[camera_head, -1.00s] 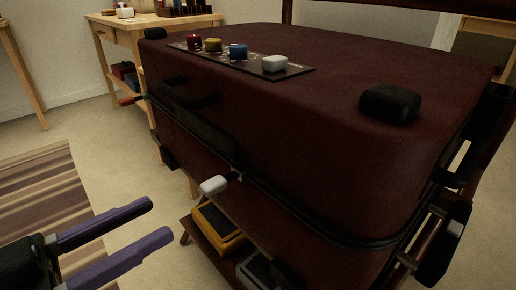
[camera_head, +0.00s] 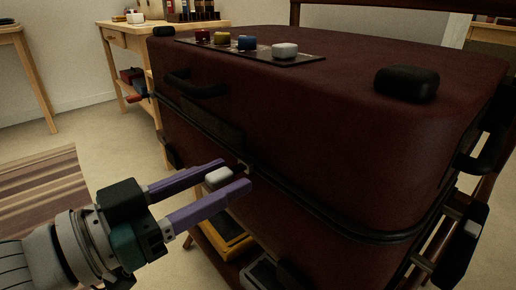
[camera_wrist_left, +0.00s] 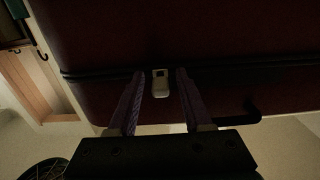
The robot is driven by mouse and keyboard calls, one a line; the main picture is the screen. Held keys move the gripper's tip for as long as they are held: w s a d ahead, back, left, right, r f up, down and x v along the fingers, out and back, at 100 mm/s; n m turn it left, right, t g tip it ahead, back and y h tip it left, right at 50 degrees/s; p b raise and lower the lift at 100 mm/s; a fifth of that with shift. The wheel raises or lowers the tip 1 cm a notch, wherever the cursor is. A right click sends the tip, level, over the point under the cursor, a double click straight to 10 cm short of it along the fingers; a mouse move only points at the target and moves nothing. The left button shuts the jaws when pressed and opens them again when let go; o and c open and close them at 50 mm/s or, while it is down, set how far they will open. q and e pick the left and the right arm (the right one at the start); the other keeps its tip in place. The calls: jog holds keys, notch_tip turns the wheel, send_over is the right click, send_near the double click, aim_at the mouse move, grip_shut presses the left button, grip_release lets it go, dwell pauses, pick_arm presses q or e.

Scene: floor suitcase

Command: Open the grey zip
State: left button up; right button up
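The grey zip pull (camera_head: 219,176) is a small pale block on the dark zip line around the maroon suitcase (camera_head: 300,130). It also shows in the left wrist view (camera_wrist_left: 160,84). My left gripper (camera_head: 236,175) is open, with one purple finger on each side of the pull. In the left wrist view a gap shows between the pull and each finger, so the fingers do not appear closed on it. My right gripper is not in view.
A strip on the suitcase top holds red, yellow, blue and white blocks (camera_head: 285,51). Black handles (camera_head: 195,88) and corner pads (camera_head: 406,83) stick out. A yellow case (camera_head: 222,232) lies on a low shelf below. A wooden table (camera_head: 150,42) stands behind left.

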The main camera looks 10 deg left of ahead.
pick_arm(q)
grip_shut()
dwell(1.2)
